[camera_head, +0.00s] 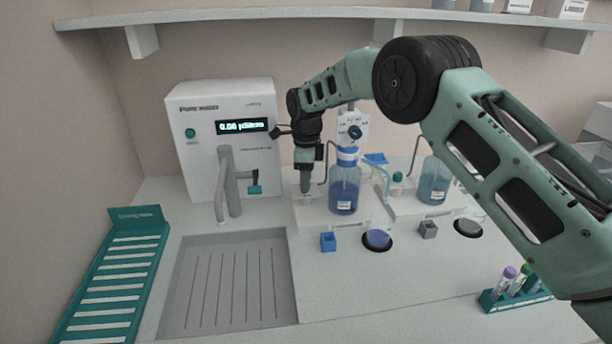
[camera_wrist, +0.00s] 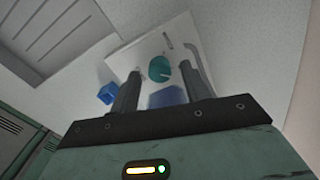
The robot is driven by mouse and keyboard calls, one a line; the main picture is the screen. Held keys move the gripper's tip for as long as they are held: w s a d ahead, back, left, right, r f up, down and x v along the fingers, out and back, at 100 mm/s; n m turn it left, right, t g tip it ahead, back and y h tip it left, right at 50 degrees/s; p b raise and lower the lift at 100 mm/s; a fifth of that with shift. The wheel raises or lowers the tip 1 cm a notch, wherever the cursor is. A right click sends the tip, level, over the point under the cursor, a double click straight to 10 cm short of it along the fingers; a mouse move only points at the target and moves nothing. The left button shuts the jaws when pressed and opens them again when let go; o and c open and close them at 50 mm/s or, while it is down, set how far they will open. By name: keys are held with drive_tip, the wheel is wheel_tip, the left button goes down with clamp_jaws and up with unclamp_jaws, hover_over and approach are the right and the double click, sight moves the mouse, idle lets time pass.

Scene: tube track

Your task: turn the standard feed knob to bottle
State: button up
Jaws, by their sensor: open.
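A teal round knob (camera_wrist: 159,68) with a light pointer mark shows on a white block in the wrist view; I cannot read a label. My gripper (camera_head: 306,188) points down over the left white block in the head view, left of the blue bottle (camera_head: 344,187). In the wrist view its open fingers (camera_wrist: 161,72) appear on either side of the knob; contact is unclear. My gripper hides this knob in the head view. A similar teal knob (camera_head: 397,176) sits on the right block, beside a pale blue bottle (camera_head: 434,180).
A blue cube (camera_head: 328,242) and grey cube (camera_head: 428,229) sit in front of the blocks. A white water unit (camera_head: 180,165) stands at the back left behind a grey sink (camera_head: 284,300). A tube rack (camera_head: 497,305) is at front right. A shelf (camera_head: 250,15) runs above.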

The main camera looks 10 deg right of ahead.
drive_tip(key=shift+f, duration=0.1)
drive_tip(key=c, duration=1)
drive_tip(key=shift+n, duration=0.3)
drive_tip(key=n, duration=0.3)
drive_tip(key=shift+w+n, duration=0.1)
drive_tip(key=shift+n, duration=0.2)
drive_tip(key=n, duration=0.4)
drive_tip(key=shift+n, duration=0.3)
drive_tip(key=n, duration=0.4)
drive_tip(key=shift+n, duration=0.3)
drive_tip(key=shift+w+a+n, duration=0.1)
drive_tip(key=shift+n, duration=2.1)
